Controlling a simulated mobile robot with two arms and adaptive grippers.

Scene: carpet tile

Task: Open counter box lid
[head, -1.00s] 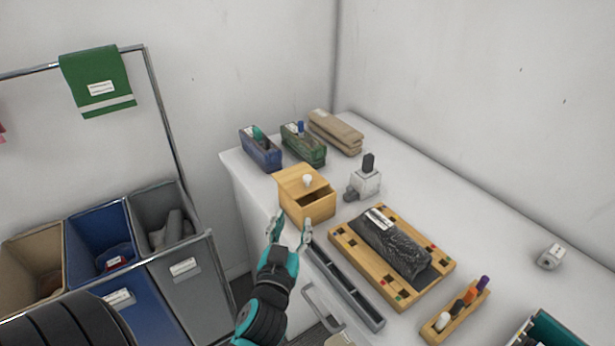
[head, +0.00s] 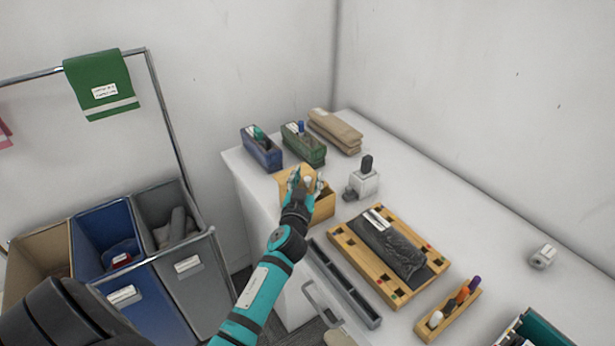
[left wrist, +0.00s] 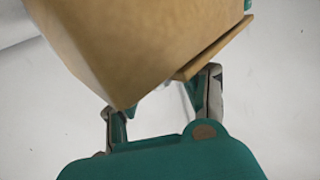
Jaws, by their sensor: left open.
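The wooden counter box (head: 322,209) stands on the white counter near its left edge. Its lid (head: 285,181) has a white knob (head: 308,182); the lid covers the far-left part of the box, and a dark opening shows on the right side. My left gripper (head: 306,179) is open over the box, its fingertips on either side of the knob; contact cannot be told. The gripper and wrist hide part of the lid and opening. In the left wrist view the box (left wrist: 130,45) fills the upper middle, close to the fingers. My right gripper is not in view.
Behind the box stand a blue holder (head: 262,152) and a green holder (head: 302,147). A grey rail (head: 345,285) lies in front. Bins (head: 172,212) stand left.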

